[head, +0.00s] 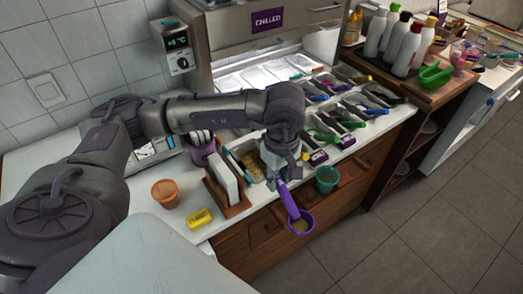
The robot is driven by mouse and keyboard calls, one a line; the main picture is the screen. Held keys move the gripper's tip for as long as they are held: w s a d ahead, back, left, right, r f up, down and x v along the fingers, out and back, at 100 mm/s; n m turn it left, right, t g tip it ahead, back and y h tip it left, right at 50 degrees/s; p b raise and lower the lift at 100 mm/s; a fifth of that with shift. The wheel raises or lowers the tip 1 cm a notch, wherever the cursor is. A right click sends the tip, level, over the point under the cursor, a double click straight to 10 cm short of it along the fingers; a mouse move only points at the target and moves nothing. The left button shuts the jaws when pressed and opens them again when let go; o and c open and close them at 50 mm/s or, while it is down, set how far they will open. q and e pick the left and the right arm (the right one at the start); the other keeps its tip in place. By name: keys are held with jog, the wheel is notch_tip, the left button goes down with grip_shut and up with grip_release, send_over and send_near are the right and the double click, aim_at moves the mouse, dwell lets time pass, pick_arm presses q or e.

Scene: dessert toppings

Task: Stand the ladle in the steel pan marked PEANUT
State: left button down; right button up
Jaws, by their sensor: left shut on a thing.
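My left gripper (282,182) reaches down over the counter's front edge. It is shut on the handle of a purple ladle (292,205). The ladle hangs tilted, with its round bowl at the lower end near the wooden drawer fronts. The bowl's inside looks tan. Steel pans stand in rows behind and right of the gripper, several with coloured handles in them. Purple tags (318,157) mark some of the front pans, but I cannot read PEANUT on any. My arm hides part of the rows. My right gripper is not in view.
Left of the gripper are a wooden holder (236,209) with white cards, a yellow packet (200,218) and an orange cup (166,193). Bottles (407,50) stand at the back right. The floor at right is clear.

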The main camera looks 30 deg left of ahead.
pick_arm(q)
jog(key=shift+w+a+f+n+b, duration=0.35)
jog(key=shift+w+a+f+n, duration=1.3)
jog(key=shift+n, duration=4)
jog(key=shift+w+a+f+n+b, duration=0.4)
jog(key=shift+w+a+f+n, duration=1.3)
jog(key=shift+n, duration=3.9)
jog(key=shift+w+a+f+n+b, duration=0.35)
jog(key=shift+w+a+f+n, duration=1.3)
jog(key=shift+n, duration=4)
jog(key=shift+s+d+f, duration=0.45)
jog(key=shift+s, duration=0.05)
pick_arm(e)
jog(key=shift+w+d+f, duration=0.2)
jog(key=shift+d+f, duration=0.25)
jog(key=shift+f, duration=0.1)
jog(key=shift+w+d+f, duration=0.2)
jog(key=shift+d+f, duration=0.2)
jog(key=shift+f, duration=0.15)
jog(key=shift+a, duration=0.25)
